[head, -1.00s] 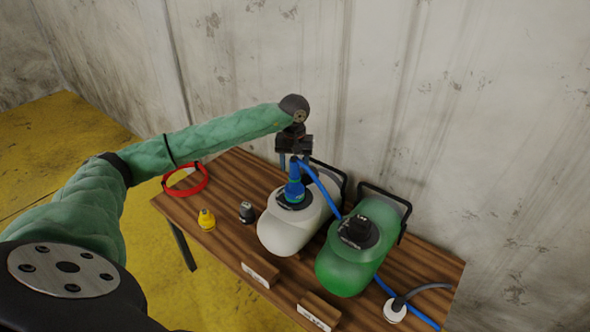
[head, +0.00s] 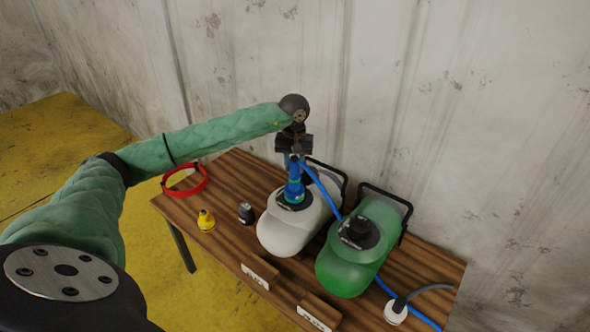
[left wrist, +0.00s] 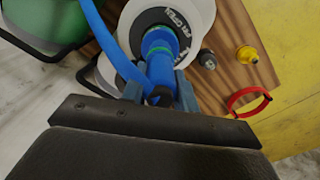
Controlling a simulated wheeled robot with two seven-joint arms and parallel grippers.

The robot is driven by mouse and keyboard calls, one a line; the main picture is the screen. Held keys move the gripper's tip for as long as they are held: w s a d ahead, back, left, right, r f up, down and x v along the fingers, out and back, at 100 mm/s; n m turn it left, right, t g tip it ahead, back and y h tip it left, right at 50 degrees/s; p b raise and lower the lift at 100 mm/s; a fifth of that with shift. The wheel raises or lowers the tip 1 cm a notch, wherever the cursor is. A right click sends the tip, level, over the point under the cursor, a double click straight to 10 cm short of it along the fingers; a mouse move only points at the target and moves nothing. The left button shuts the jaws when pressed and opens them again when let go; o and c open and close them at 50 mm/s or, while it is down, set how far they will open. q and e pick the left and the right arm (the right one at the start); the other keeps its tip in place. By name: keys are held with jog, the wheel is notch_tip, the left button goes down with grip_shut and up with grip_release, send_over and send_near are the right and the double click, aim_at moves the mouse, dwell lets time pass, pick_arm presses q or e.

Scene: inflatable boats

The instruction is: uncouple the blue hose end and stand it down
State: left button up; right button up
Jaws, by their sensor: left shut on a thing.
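The blue hose end (head: 294,188) stands upright on the black valve collar of the white boat tube (head: 287,232). My left gripper (head: 295,160) is shut on the upper part of the hose end, from above. In the left wrist view the blue hose end (left wrist: 160,62) sits between the fingers (left wrist: 160,92), with its lower part over the white tube's lettered collar (left wrist: 178,28). The frames do not show clearly whether it is still locked there. The blue hose (head: 322,182) runs from its top down to the right. My right gripper is not in view.
A green tube (head: 345,272) with a black valve stands right of the white one. A yellow fitting (head: 206,221), a dark fitting (head: 246,213) and a red ring (head: 205,181) are on the wooden table (head: 225,240). A white fitting (head: 395,314) lies at the right.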

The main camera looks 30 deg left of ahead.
aim_at(294, 157)
pick_arm(q)
jog(key=shift+r, duration=0.85)
jog(key=shift+c, duration=0.2)
dwell(0.6)
jog(key=shift+r, duration=1.2)
